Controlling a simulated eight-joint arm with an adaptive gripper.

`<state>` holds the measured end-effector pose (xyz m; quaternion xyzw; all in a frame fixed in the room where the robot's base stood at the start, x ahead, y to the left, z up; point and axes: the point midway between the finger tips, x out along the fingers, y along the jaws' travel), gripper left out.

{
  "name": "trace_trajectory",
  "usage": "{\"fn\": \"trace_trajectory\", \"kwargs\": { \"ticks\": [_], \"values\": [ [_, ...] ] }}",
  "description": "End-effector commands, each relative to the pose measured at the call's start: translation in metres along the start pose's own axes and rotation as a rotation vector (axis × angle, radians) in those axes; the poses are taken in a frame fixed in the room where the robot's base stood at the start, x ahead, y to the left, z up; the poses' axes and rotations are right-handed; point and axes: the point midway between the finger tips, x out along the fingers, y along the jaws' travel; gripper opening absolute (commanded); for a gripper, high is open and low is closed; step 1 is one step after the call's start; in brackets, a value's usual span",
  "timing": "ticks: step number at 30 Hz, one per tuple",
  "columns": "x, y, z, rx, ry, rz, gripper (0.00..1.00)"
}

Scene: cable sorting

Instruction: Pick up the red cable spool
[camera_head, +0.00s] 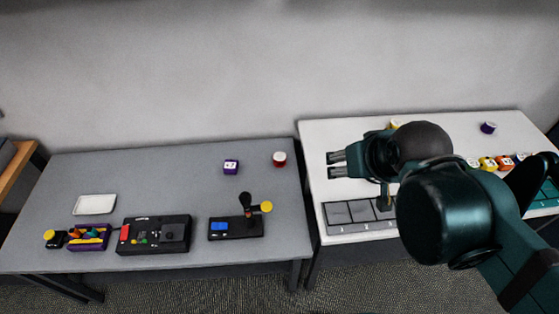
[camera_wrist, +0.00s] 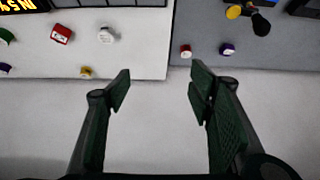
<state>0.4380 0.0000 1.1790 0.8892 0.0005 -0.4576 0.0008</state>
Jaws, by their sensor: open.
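The red cable spool (camera_head: 280,160) has a white top and stands near the back right corner of the grey table. In the wrist view the red spool (camera_wrist: 186,51) shows beyond the fingertips, slightly right of the gap between them. My gripper (camera_head: 332,164) is open and empty, apart from the spool and to its right in the head view, above the left part of the white table. Both fingers of my gripper (camera_wrist: 158,84) show in the wrist view with nothing between them.
A scale-like device (camera_head: 237,228), a black control box (camera_head: 154,234), a purple tray (camera_head: 88,238) and a white tray (camera_head: 95,205) share the grey table (camera_head: 185,185). A narrow gap separates it from the white table (camera_head: 318,135).

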Motion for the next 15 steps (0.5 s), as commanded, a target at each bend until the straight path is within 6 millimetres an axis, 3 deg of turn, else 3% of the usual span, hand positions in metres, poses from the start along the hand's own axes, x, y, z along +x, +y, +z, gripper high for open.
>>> {"fn": "trace_trajectory", "kwargs": {
  "ticks": [15],
  "values": [
    [0.02, -0.008, -0.031, -0.139, -0.058, -0.014, 0.53]
  ]
}}
